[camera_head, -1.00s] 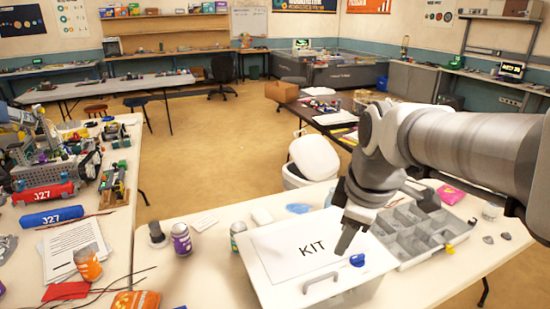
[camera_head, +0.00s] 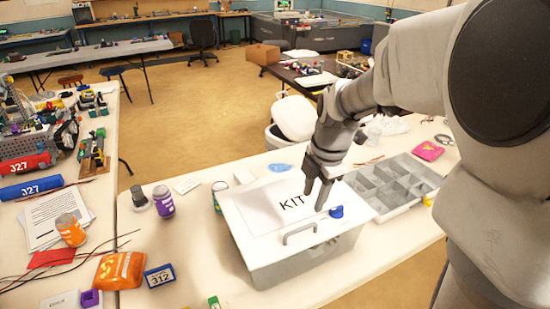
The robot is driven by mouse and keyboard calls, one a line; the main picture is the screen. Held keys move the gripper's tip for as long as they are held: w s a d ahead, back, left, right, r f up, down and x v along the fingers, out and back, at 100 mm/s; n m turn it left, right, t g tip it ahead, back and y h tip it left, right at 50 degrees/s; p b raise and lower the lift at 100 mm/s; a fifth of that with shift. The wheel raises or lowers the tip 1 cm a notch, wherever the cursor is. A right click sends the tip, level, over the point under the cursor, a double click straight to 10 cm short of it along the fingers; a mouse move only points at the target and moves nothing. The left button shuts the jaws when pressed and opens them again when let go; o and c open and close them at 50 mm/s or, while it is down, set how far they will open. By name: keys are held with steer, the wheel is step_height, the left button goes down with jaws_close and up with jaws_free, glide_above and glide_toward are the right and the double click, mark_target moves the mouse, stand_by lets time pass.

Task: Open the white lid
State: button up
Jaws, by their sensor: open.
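The white lid (camera_head: 262,236) lies flat and closed on the grey kit box (camera_head: 290,266). It carries a paper marked KIT (camera_head: 270,207) and a grey handle (camera_head: 300,233) near its front edge. A small blue object (camera_head: 337,211) sits at the lid's right side. My gripper (camera_head: 315,201) is open and empty, pointing down over the right part of the lid, behind the handle. I cannot tell whether its fingertips touch the lid.
A grey compartment tray (camera_head: 392,184) stands to the right of the box. A purple can (camera_head: 163,201) and a dark cylinder (camera_head: 139,198) stand to the left. An orange packet (camera_head: 120,270) and a blue 312 tag (camera_head: 159,279) lie front left. A white bin (camera_head: 293,120) stands behind the table.

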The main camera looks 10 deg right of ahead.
mark_target(304, 227)
steer(key=f, duration=0.3)
steer(key=w+f, duration=0.1)
steer(key=f, duration=0.3)
steer(key=w+f+b, duration=0.1)
steer(key=f, duration=0.3)
steer(key=shift+a+f, duration=0.15)
steer(key=shift+a, duration=0.2)
steer(key=shift+c, duration=0.3)
jaws_close()
stand_by(0.5)
